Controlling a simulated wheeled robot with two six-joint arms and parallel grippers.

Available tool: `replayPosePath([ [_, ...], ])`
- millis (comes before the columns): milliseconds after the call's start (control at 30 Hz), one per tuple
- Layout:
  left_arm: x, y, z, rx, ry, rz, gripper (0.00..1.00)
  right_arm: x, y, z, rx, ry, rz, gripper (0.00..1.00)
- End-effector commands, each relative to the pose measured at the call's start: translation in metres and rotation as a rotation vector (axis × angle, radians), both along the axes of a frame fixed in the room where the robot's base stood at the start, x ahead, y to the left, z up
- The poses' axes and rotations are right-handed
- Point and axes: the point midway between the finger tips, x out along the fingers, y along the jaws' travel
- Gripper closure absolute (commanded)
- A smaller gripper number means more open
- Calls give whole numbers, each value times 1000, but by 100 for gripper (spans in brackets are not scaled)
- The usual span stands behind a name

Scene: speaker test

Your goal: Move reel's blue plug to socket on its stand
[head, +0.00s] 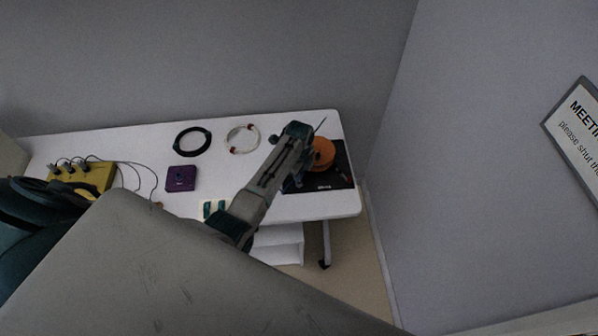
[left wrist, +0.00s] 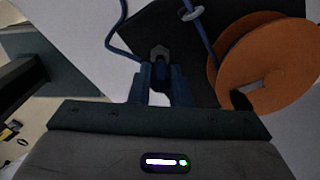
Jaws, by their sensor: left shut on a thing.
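The orange reel (head: 322,153) stands on a black base (head: 338,176) at the right end of the white table. In the left wrist view the reel (left wrist: 265,62) is at the right, with the black base (left wrist: 150,22) behind it. My left gripper (left wrist: 160,72) is left of the reel, shut on the dark blue plug (left wrist: 159,54). A blue cord (left wrist: 116,40) runs up from near the plug, and another stretch passes through a grey ring (left wrist: 192,14). My left arm hides part of the stand in the head view. I cannot make out the socket. My right gripper is not in view.
On the white table (head: 150,150) lie a black cable coil (head: 193,141), a pale coil with red ends (head: 242,139), a purple box (head: 181,178) and a yellow block with plugs (head: 82,179). A wall stands beyond the table's right end.

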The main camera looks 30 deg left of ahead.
Motion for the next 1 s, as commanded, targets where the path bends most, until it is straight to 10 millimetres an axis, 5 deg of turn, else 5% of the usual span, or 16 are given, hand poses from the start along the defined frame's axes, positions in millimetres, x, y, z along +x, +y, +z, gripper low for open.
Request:
replayPosePath([
  [1000,0,0,-13,0,1,0,100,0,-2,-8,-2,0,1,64],
])
